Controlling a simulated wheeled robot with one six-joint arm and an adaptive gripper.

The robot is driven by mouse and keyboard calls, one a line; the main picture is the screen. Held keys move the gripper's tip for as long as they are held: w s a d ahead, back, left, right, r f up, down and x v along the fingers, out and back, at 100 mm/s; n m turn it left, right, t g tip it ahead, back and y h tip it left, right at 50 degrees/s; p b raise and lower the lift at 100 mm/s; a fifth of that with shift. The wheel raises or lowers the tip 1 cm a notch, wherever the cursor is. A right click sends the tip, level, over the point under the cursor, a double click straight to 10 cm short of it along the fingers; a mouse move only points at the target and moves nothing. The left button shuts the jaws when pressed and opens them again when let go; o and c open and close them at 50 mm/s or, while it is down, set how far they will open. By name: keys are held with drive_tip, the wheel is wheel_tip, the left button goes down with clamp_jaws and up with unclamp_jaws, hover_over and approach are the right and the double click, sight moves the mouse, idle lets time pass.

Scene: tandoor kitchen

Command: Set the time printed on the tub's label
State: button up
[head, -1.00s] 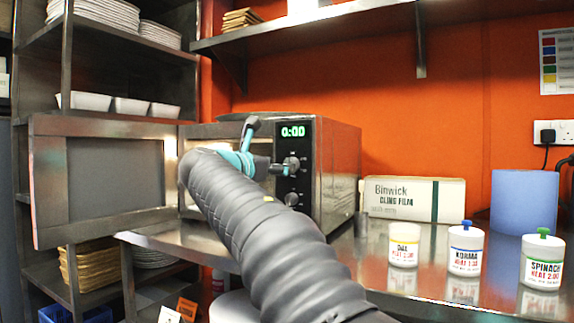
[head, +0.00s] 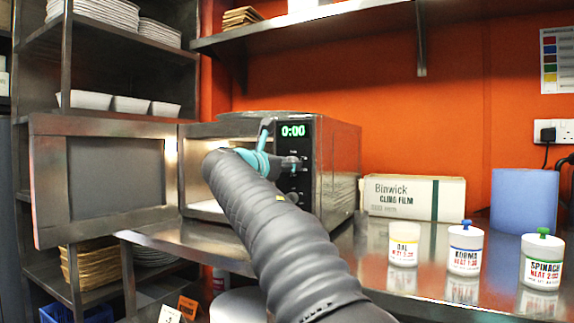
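The steel microwave (head: 338,165) stands on the counter with its door (head: 110,180) swung open to the left and its inside lit. Its green display (head: 293,131) reads 0:00. My gripper (head: 279,145) is in front of the control panel, its teal fingers spread apart, one pointing up and one at the upper dial (head: 293,162). I cannot tell whether it touches the dial. A lower knob (head: 292,197) shows below. Three white labelled tubs stand at the right: dal (head: 404,244), korma (head: 465,247) and spinach (head: 541,261). My arm hides part of the microwave's inside.
A cling film box (head: 400,198) and a blue cylinder (head: 524,202) stand at the back of the steel counter (head: 375,262). A wall shelf (head: 330,22) hangs above. A rack (head: 125,55) with plates and white dishes stands at the left.

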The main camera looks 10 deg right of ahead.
idle(0.3)
drive_tip(key=shift+s+d+f+m+t+y+b, duration=0.25)
drive_tip(key=shift+m+b, duration=1)
drive_tip(key=shift+m, duration=3.5)
drive_tip(key=shift+w+a+r+m+t+y+b, duration=0.3)
drive_tip(key=shift+m+b, duration=0.9)
drive_tip(key=shift+m, duration=3.5)
drive_tip(key=shift+s+d+f+m+g+y+b, duration=0.35)
drive_tip(key=shift+m+b, duration=0.9)
drive_tip(key=shift+m, duration=3.5)
drive_tip(key=shift+w+a+r+t, duration=0.1)
drive_tip(key=shift+w+r+t, duration=0.1)
drive_tip(key=shift+t, duration=0.1)
drive_tip(key=o, duration=1.1)
drive_tip(key=shift+o, duration=0.2)
